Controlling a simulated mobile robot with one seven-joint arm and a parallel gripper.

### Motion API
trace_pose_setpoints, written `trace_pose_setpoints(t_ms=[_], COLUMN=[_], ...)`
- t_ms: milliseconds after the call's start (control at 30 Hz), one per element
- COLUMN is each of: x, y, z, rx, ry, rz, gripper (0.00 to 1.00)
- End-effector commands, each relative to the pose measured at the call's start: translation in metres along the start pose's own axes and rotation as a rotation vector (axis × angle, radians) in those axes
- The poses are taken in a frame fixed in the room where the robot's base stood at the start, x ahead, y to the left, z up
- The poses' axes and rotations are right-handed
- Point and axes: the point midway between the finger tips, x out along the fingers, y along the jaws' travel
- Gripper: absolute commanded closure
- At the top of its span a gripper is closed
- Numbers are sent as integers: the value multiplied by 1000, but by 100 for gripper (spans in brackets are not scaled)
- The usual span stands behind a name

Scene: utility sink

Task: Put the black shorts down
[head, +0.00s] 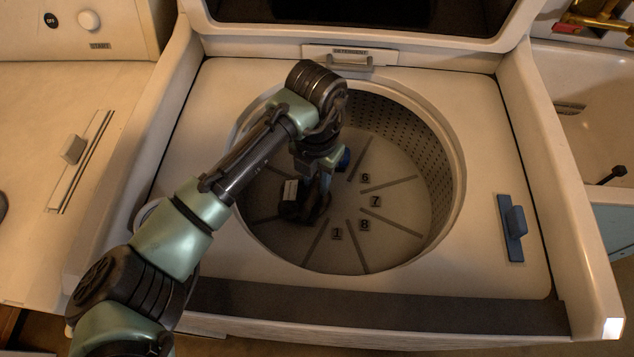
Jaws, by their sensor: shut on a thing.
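My arm reaches down into the open round drum (447,178) of a top-loading washer. My gripper (316,205) is low inside the drum, close to its floor, and is shut on a small dark bundle, the black shorts (318,213). The shorts are mostly hidden by my gripper and wrist, and their outline is hard to make out in the dim light. I cannot tell whether they touch the drum floor.
The drum floor (400,215) is bare around my gripper, with radial ridges and numbers. The perforated wall encircles it. A blue latch (514,228) is on the right deck, a detergent drawer (350,58) behind. A sink (595,125) stands right.

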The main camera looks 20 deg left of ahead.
Motion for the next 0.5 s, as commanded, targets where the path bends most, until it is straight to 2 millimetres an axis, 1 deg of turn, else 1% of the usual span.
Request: trace_pose_setpoints(t_ms=[33, 133, 500], x=[9, 18, 22], y=[0, 0, 0], z=[0, 0, 0], rx=[-2, -2, -1], ry=[1, 0, -1], rz=[0, 0, 1], gripper=[100, 100, 100])
